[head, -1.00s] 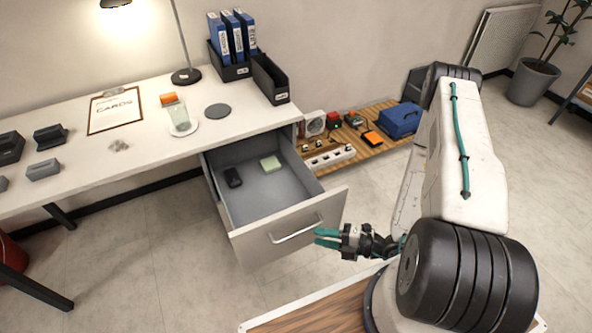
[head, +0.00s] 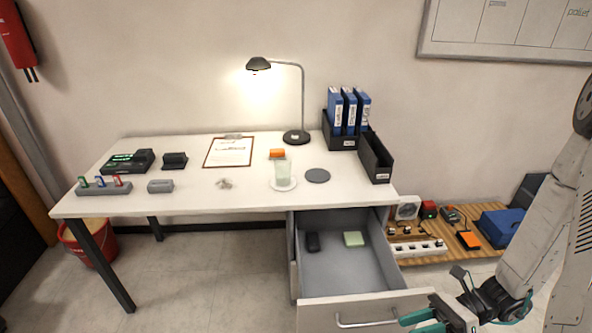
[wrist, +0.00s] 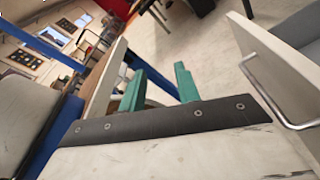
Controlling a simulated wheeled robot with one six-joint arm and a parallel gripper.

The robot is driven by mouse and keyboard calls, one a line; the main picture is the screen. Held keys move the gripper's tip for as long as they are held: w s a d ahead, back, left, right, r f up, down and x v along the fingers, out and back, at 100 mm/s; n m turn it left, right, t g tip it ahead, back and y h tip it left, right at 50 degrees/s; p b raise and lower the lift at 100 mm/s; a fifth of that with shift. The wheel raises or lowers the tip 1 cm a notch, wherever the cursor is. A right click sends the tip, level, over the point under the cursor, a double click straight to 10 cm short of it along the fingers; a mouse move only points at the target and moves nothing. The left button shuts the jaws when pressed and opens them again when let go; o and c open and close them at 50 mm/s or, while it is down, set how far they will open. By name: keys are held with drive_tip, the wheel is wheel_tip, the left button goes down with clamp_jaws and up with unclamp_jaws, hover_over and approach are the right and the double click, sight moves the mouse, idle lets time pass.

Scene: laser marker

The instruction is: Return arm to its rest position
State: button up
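My gripper (head: 412,322) is at the bottom right of the head view, just right of the handle (head: 362,321) of the open drawer (head: 335,278). Its teal fingers stand apart with nothing between them in the wrist view (wrist: 160,88). The drawer's metal handle (wrist: 268,88) shows at the right of the wrist view, apart from the fingers. My arm (head: 540,235) reaches down along the right edge of the head view; part of it is cut off.
The drawer holds a dark item (head: 313,242) and a pale green block (head: 354,238). A low wooden shelf (head: 425,259) with tools stands right of the desk.

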drive_tip(key=s+r+n+t+h, duration=0.2)
drive_tip(key=s+r+n+h, duration=0.1)
drive_tip(key=r+n+h, duration=0.5)
drive_tip(key=s+d+r+n+t+h, duration=0.1)
drive_tip(key=s+r+n+t+h, duration=0.1)
drive_tip(key=r+n+h, duration=0.6)
wheel_tip(320, 180, up, 13)
drive_tip(key=s+n, duration=0.1)
drive_tip(key=n, duration=0.5)
drive_tip(key=shift+s+d+r, duration=0.15)
drive_tip(key=shift+d, duration=0.05)
